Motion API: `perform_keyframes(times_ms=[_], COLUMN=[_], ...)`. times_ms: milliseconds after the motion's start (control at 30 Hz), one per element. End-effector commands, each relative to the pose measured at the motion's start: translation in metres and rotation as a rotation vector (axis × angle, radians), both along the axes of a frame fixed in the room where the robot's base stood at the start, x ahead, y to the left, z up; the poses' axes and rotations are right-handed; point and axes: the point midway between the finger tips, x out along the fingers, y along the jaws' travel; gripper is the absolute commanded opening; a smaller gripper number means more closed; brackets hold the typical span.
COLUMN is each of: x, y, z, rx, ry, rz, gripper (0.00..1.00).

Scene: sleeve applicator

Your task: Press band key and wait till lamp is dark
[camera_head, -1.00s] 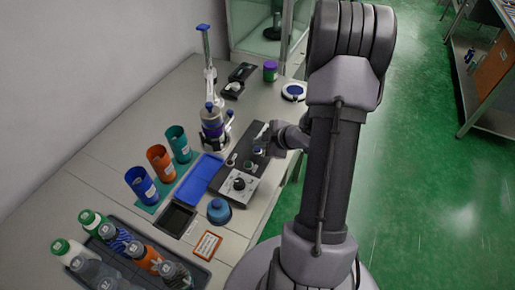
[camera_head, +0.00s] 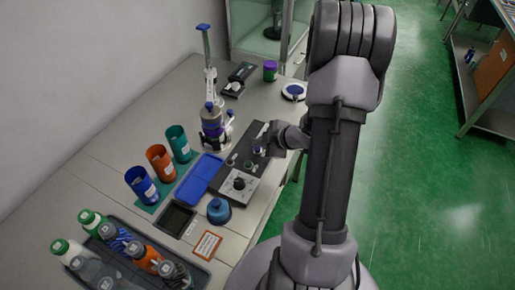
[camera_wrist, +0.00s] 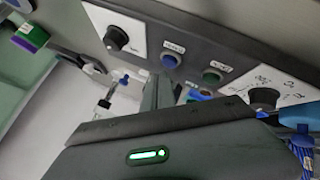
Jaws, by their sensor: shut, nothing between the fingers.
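The dark control panel (camera_head: 230,172) lies along the table's right side in the head view. In the wrist view it carries a blue key (camera_wrist: 170,61), a green key (camera_wrist: 212,76) and two black knobs, (camera_wrist: 117,38) and (camera_wrist: 264,97), on white plates. The key labels are too small to read, so I cannot tell which is the band key. My gripper (camera_head: 268,146) is shut and empty, low over the panel's far part. Its fingers (camera_wrist: 157,92) show near the keys; contact is unclear. I cannot make out the lamp's state. The sleeve applicator (camera_head: 213,122) stands left of the panel.
A blue tray (camera_head: 199,180), blue (camera_head: 142,185), orange (camera_head: 160,163) and teal (camera_head: 178,144) cups stand left. A blue-capped jar (camera_head: 219,211) is near the panel's front. A crate of bottles (camera_head: 190,262) is at the front left.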

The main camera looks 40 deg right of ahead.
Motion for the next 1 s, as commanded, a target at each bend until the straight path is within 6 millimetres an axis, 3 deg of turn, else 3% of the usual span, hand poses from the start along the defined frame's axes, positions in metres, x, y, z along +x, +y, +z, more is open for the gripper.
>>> perform_keyframes(times_ms=[1000], x=[0.0], y=[0.0], z=[-0.0132], rx=[0.0], ry=[0.0], rz=[0.0], gripper=[0.0])
